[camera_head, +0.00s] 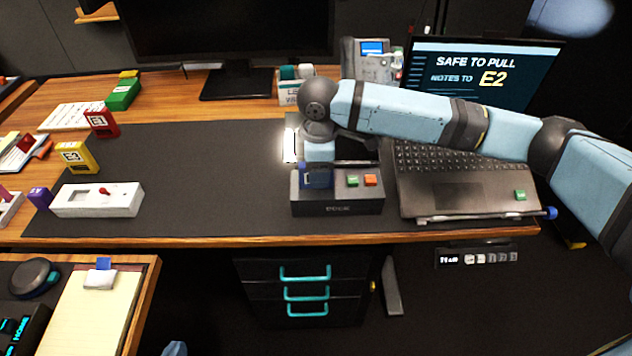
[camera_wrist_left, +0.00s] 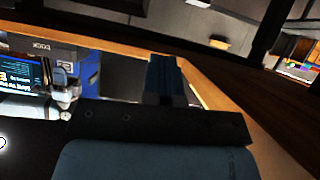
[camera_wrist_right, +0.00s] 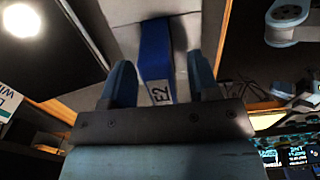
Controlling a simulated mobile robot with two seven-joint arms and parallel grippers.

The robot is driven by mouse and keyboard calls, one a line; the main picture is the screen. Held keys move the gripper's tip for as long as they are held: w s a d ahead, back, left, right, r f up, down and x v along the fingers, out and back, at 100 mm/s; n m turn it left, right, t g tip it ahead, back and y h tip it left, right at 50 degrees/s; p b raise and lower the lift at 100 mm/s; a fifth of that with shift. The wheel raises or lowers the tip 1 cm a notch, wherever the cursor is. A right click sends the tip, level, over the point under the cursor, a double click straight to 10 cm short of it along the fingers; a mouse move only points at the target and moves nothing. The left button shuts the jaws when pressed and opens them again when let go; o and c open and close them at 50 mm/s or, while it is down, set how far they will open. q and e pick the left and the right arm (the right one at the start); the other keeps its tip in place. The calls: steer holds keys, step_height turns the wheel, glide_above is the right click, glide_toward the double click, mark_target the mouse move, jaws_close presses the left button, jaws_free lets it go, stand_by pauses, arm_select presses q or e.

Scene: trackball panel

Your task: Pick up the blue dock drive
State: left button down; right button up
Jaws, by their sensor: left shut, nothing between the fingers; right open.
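The blue dock drive (camera_head: 316,177) stands in the left part of the dark dock (camera_head: 338,207), beside a green and an orange button. In the right wrist view the blue drive (camera_wrist_right: 156,55) has a white label reading E2. My right gripper (camera_head: 321,160) is just above the dock. It is open, with one finger on each side of the drive and gaps visible between the fingers and the drive. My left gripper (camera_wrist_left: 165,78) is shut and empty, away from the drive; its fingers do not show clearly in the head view.
The laptop (camera_head: 450,185) right of the dock reads "SAFE TO PULL" and "NOTES TO E2". A yellow drive (camera_head: 77,157), a red drive (camera_head: 101,123) and a white device (camera_head: 97,200) are at the left. The dark mat (camera_head: 215,180) between is clear.

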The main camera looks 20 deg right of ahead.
step_height(320, 180, down, 2)
steer(key=shift+f, duration=0.15)
jaws_close()
